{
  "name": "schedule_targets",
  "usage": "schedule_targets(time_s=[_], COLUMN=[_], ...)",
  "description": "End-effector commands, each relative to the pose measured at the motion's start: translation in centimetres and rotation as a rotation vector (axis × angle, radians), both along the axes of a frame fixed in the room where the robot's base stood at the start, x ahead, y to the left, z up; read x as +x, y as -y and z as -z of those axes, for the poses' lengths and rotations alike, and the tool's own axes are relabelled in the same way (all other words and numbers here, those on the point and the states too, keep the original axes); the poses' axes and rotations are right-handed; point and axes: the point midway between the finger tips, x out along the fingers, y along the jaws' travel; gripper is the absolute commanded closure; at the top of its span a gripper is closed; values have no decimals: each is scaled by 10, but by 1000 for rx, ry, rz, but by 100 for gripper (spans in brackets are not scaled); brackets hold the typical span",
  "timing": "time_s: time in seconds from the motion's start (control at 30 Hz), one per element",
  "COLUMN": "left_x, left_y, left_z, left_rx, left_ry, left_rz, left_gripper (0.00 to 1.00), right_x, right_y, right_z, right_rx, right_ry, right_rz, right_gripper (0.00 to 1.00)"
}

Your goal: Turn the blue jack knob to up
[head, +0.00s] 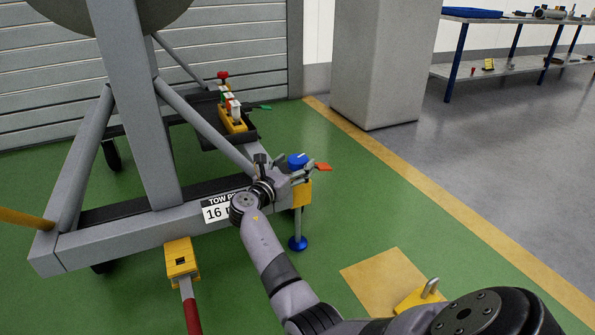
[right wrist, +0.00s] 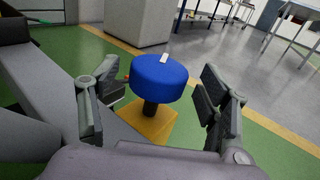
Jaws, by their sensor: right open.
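The blue jack knob (head: 297,160) is a round blue cap with a white mark on its top, at the right front corner of the grey stand. In the right wrist view the knob (right wrist: 158,78) stands upright on a dark stem, with the white mark near its far edge. My right gripper (head: 285,173) is at the knob in the head view. In the right wrist view its open fingers (right wrist: 153,103) stand on either side of the knob, with gaps showing. An orange-red tab (head: 323,167) sticks out to the right beside the knob. My left gripper does not show.
The grey stand frame (head: 135,228) carries a "TOW" label (head: 215,209). A yellow tow fitting with a red bar (head: 181,262) projects at its front.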

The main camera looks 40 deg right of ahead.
Motion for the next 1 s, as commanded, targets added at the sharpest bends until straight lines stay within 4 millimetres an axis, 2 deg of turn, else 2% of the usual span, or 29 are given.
schedule_targets(time_s=[0.03, 0.2, 0.53, 1.0], left_x=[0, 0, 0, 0], left_y=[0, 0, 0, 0], left_z=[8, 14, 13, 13], left_rx=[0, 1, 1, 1], left_ry=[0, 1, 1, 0], left_rz=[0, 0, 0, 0], left_gripper=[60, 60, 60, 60], right_x=[3, 6, 7, 7], right_y=[6, 18, 20, 20], right_z=[4, 1, 0, 0], right_rx=[0, 0, 1, 1], right_ry=[1, 0, 0, 0], right_rz=[0, -1, -1, -1], right_gripper=[29, 29, 30, 61])
